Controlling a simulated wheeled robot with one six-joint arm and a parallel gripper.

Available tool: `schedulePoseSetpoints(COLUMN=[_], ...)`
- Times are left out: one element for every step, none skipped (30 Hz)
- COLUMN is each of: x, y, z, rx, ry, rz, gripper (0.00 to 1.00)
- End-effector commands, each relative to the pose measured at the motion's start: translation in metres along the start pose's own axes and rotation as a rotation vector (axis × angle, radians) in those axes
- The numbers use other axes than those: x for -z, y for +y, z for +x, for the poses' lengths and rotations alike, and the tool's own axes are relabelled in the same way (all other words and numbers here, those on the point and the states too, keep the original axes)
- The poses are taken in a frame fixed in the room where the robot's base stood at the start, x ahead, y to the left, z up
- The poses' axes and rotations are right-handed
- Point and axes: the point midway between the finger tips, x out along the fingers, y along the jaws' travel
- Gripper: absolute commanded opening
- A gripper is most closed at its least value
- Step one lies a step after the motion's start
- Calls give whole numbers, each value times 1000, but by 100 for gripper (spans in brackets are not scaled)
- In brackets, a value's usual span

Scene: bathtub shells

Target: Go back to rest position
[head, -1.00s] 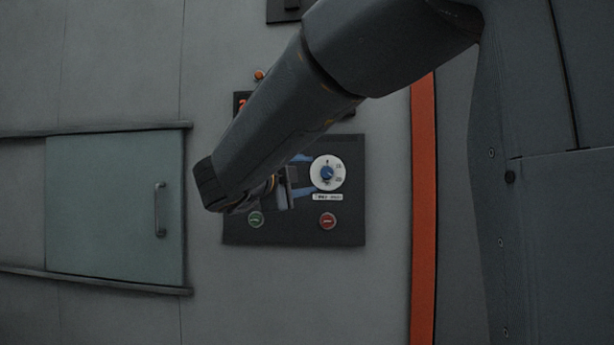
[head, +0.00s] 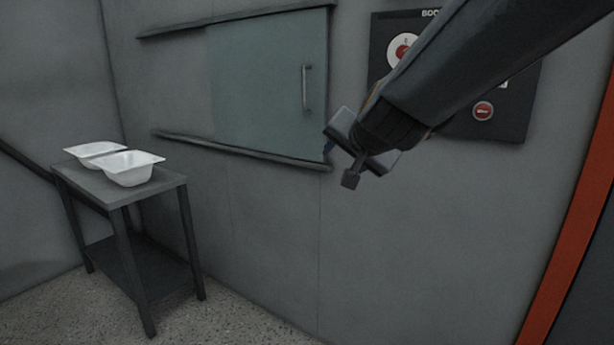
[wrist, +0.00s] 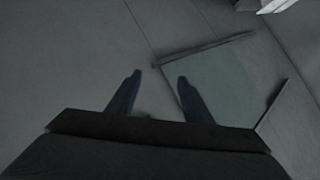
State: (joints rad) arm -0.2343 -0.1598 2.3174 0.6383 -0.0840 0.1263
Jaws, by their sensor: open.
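My gripper (head: 345,165) hangs in front of the grey wall, just right of and below the sliding door's handle in the head view. My arm comes in from the upper right and hides part of the control panel. In the wrist view my gripper's two blue fingers (wrist: 155,92) are apart with nothing between them. The greenish sliding door (head: 265,85) lies beyond them and also shows in the wrist view (wrist: 225,85).
A dark table (head: 118,190) at the left bears two white tub shells (head: 130,168). A dark control panel (head: 515,115) with a red button (head: 483,110) is on the wall. An orange strip (head: 570,245) runs down the right. The floor in front is clear.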

Motion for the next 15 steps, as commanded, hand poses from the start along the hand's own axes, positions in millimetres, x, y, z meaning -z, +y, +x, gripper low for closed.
schedulePoseSetpoints(x=[-31,-50,-75,-92,-109,-129,-142,-155,-169,-178,-186,-196,-202,-208,-214], y=[11,19,30,40,49,63,73,83,95,104,113,124,132,140,150], z=[-5,-9,-15,-21,-28,-38,-46,-54,-64,-72,-80,-90,-97,-105,-114], rx=[-17,-29,-46,-60,-75,-96,-111,-126,-145,-160,-175,-192,-206,-219,-236], ry=[-97,-159,-239,-300,-359,-434,-486,-535,-596,-638,-678,-726,-762,-796,-838], rz=[-67,-110,-164,-205,-246,-295,-330,-363,-403,-431,-456,-488,-509,-531,-558], gripper=[46,46,46,46,46,46,46,46,46,46,46,46,46,46,46])
